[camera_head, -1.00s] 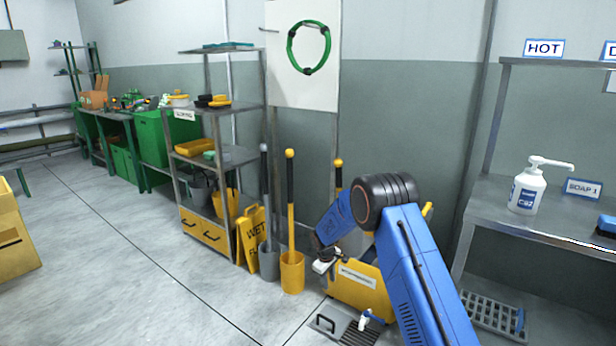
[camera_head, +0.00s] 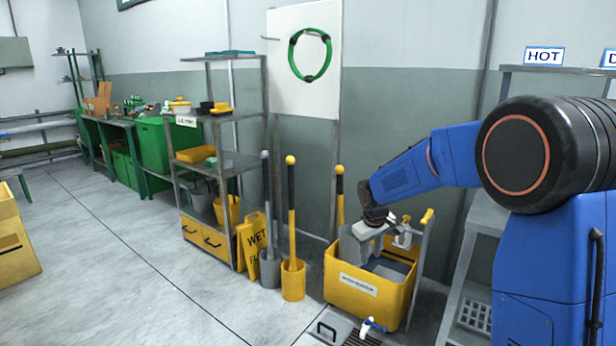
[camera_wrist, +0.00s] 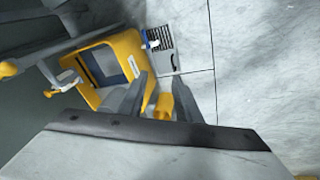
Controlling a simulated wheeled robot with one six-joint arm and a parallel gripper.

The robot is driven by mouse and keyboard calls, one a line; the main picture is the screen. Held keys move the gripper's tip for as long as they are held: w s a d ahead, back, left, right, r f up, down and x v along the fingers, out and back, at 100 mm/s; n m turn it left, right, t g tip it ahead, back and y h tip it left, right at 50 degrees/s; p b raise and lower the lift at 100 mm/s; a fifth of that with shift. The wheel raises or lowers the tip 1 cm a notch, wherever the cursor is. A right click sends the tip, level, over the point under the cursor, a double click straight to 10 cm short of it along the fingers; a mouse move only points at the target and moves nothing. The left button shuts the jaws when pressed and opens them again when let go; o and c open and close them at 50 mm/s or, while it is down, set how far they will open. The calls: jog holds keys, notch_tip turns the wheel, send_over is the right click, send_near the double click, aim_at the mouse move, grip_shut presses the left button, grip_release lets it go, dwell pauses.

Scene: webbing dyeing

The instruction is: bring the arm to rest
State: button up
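My gripper (camera_head: 374,234) is above the left part of a yellow wheeled bin (camera_head: 362,298) in the head view, with my blue arm reaching in from the right. In the wrist view my gripper's two grey fingers (camera_wrist: 160,92) stand apart, with nothing seen between them but the yellow bin and floor beyond. The bin also shows in the wrist view (camera_wrist: 129,45). The fingertips are hard to make out in the head view against the grey parts of the bin.
A metal sink bench (camera_head: 484,215) stands at the right, partly behind my arm. A yellow pole holder (camera_head: 293,281), a wet-floor sign (camera_head: 252,248) and a shelf rack (camera_head: 222,118) stand left of the bin. A floor drain (camera_head: 362,337) lies in front.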

jog(key=s+d+r+m, duration=0.1)
jog(key=s+d+r, duration=0.1)
jog(key=s+r, duration=0.35)
jog(key=s+d+r+m+t, duration=0.1)
jog(key=s+d+r, duration=0.1)
jog(key=s, duration=0.7)
jog(key=s+d+r+m, duration=0.1)
jog(key=s+d+r, duration=0.15)
jog(key=s, duration=0.45)
jog(key=s+d+f+m+t, duration=0.1)
jog(key=s+d+m, duration=0.1)
jog(key=s, duration=2)
jog(key=shift+s+m+y, duration=0.2)
jog(key=shift+m+y, duration=0.2)
jog(key=shift+m, duration=0.1)
jog(key=shift+d, duration=0.1)
